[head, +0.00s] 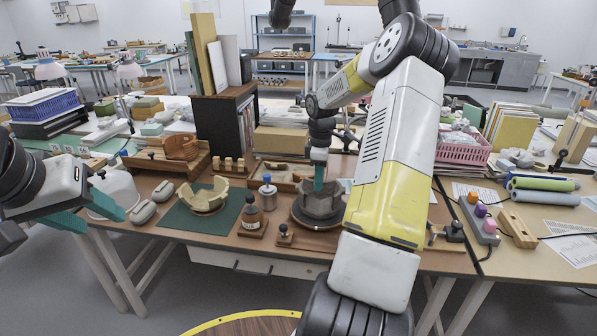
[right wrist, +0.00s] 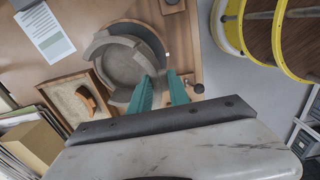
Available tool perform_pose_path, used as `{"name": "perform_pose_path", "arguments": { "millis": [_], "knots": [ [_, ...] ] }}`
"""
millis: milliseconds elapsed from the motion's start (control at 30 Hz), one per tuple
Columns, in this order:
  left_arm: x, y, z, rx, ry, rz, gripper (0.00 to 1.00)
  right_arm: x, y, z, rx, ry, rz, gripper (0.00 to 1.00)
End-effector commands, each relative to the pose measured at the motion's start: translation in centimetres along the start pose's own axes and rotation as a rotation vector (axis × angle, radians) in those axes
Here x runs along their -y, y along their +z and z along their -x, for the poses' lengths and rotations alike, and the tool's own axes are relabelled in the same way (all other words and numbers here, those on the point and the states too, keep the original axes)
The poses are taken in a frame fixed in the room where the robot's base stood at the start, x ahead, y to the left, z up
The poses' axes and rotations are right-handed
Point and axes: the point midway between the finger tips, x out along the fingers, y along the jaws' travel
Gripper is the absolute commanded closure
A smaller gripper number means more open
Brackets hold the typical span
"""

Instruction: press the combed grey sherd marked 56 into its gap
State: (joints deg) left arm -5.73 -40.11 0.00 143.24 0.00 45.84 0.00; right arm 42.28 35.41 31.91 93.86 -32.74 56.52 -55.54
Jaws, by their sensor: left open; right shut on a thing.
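A grey vessel with a broken rim (head: 316,205) stands on a dark round turntable on the wooden bench; it also shows in the right wrist view (right wrist: 122,70). My right gripper (head: 319,186) points down at the vessel's rim. In the right wrist view its teal fingers (right wrist: 160,80) reach the vessel's lower right edge and are shut on a piece there, taken as the grey sherd. The sherd is mostly hidden by the fingers; its combing and the number 56 cannot be read. I cannot tell whether it is seated. My left gripper (head: 106,222) is open and empty, left of the bench.
A tan broken bowl (head: 208,199) sits on a green mat (head: 178,222). A tray (right wrist: 62,104) holding a brown piece is beside the vessel. A yellow-rimmed round table (head: 215,322) is in front.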

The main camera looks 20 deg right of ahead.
Motion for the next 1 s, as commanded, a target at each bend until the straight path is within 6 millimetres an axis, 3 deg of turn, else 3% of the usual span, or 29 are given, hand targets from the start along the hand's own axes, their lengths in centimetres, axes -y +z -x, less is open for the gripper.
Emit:
{"name": "perform_pose_path", "arguments": {
  "millis": [1000],
  "knots": [
    [0.0,0.0,0.0,0.000,0.000,0.000,0.53,0.1,0.0,-6.1,-0.001,-0.002,-0.001,1.00]
  ]
}}
